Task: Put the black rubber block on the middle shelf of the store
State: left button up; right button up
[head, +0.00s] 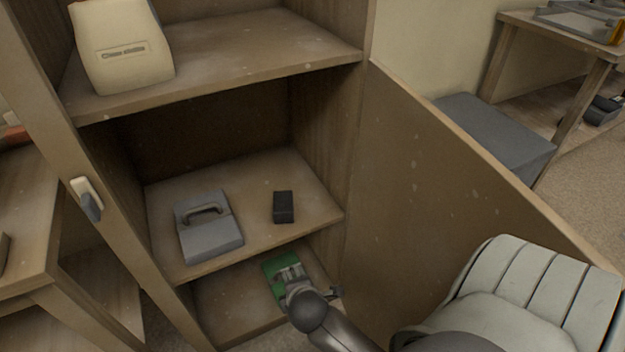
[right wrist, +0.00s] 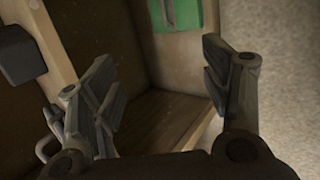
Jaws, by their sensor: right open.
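The black rubber block (head: 283,207) lies on the middle shelf (head: 262,180) of the store, right of a grey case with a handle. Nothing holds it. A dark block at the left edge of the right wrist view (right wrist: 20,55) looks like the same one. My right gripper (head: 316,290) is low in front of the store, below and in front of the middle shelf, near the bottom compartment. Its two fingers (right wrist: 158,75) are spread with nothing between them. It is apart from the block. My left gripper is not in view.
The grey case (head: 210,230) takes the left part of the middle shelf. A green item (head: 275,268) lies on the bottom shelf; a cream bag (head: 122,50) stands on the upper shelf. The store's door (head: 440,190) stands open at the right. A grey box (head: 495,135) lies beyond it.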

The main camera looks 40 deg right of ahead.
jog(key=s+a+f+m+g+y, duration=0.2)
jog(key=s+a+f+m, duration=0.1)
jog(key=s+m, duration=0.3)
jog(key=s+a+f+m+g+y, duration=0.1)
jog(key=s+a+f+m, duration=0.2)
jog(key=s+m, duration=0.3)
jog(key=shift+s+f+m+g+y, duration=0.25)
jog(key=shift+s+m+g+y, duration=0.05)
jog(key=shift+g+y, duration=0.1)
jog(key=shift+d, duration=0.1)
